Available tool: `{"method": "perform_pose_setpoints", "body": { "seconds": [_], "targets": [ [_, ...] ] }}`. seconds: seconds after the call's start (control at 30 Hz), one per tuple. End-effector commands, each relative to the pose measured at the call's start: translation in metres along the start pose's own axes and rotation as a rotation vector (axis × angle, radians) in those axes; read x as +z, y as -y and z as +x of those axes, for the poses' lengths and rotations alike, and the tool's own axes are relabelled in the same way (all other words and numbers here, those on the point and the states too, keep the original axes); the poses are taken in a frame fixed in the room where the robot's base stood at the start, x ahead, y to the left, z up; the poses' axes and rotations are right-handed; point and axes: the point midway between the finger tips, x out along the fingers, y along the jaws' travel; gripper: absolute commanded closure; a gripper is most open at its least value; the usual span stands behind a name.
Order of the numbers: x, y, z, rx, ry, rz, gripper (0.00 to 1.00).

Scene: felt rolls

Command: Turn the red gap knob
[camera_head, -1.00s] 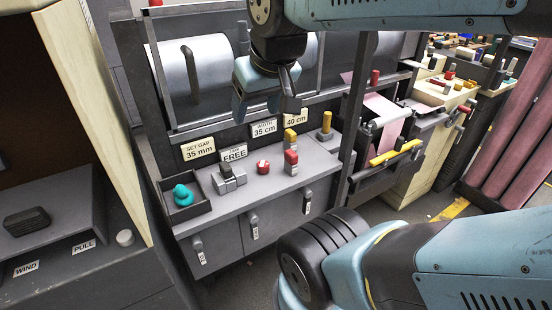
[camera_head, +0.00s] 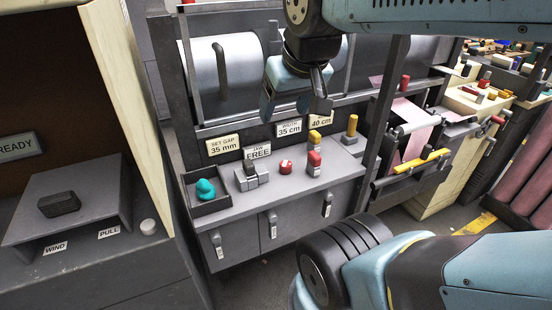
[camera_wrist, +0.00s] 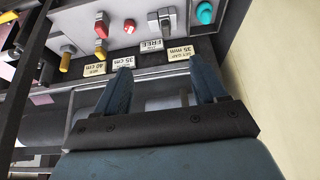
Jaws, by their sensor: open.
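A small round red knob with a white mark (camera_head: 286,166) sits on the grey bench top, between a grey lever block (camera_head: 250,177) and an upright red-topped handle (camera_head: 314,161). The round knob also shows near the top of the wrist view (camera_wrist: 130,28). A "SET GAP 35 mm" sign (camera_head: 223,145) is on the panel behind. My gripper (camera_head: 296,105) is open and empty, above and behind the round knob in front of the panel. In the wrist view my gripper's two blue fingers (camera_wrist: 160,70) are spread apart, clear of the knobs.
A teal object (camera_head: 205,189) lies in a dark tray at the bench's left end. Yellow-topped handles (camera_head: 351,128) stand further right. A dark post (camera_head: 385,110) rises at the bench's right. A pale wooden cabinet edge (camera_head: 125,100) is on the left.

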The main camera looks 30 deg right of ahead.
Motion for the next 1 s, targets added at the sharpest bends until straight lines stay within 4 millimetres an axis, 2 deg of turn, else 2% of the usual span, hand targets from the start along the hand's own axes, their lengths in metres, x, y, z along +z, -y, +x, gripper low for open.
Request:
{"method": "perform_pose_setpoints", "body": {
  "seconds": [0.17,0.37,0.7,1.0],
  "targets": [
    [-0.011,-0.004,0.009,-0.005,0.029,0.048,0.29],
    [-0.038,-0.016,0.037,-0.010,0.101,0.183,0.29],
    [-0.077,-0.043,0.100,0.020,0.227,0.430,0.29],
    [-0.098,-0.073,0.166,0.083,0.329,0.646,0.29]
  ]
}}
